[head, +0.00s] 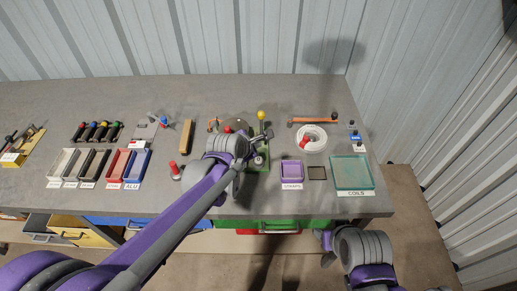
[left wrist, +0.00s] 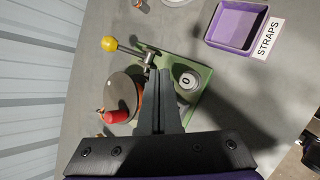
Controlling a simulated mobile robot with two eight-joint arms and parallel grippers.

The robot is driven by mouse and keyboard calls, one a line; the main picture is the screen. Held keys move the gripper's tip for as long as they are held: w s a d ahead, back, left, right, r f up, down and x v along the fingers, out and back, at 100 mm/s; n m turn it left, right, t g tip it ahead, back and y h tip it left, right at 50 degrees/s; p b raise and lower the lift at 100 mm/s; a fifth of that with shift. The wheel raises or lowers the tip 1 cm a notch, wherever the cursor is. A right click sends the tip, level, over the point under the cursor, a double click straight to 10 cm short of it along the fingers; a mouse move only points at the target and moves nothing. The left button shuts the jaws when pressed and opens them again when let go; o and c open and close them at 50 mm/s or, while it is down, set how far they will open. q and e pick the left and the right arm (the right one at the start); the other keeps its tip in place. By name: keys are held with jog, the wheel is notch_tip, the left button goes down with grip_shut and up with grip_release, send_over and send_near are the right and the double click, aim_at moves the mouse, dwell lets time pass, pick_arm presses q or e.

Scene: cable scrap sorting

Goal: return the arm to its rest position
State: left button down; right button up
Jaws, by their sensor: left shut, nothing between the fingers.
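My left arm reaches in from the lower left of the head view over the bench. Its gripper (head: 263,137) is above the green-based device at the bench's middle. In the left wrist view the two dark fingers (left wrist: 160,75) lie together, shut and empty. Their tips show in front of the green base plate (left wrist: 195,85), beside a round dial marked 0 (left wrist: 189,80). I cannot tell whether they touch the device.
The device has a yellow-knobbed lever (left wrist: 110,44) and a grey disc (left wrist: 121,90). Red (head: 114,167) and blue (head: 136,166) bins stand left.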

pick_arm(q)
jog(key=s+a+f+m+g+y, duration=0.1)
jog(key=s+a+m+y, duration=0.1)
jog(key=s+a+m, duration=0.6)
jog(key=s+a+f+m+g+y, duration=0.1)
jog(key=s+a+f+m, duration=0.1)
jog(key=s+a+m, duration=0.7)
jog(key=s+m, duration=0.5)
jog(key=s, duration=0.5)
jog(key=shift+g+y, duration=0.4)
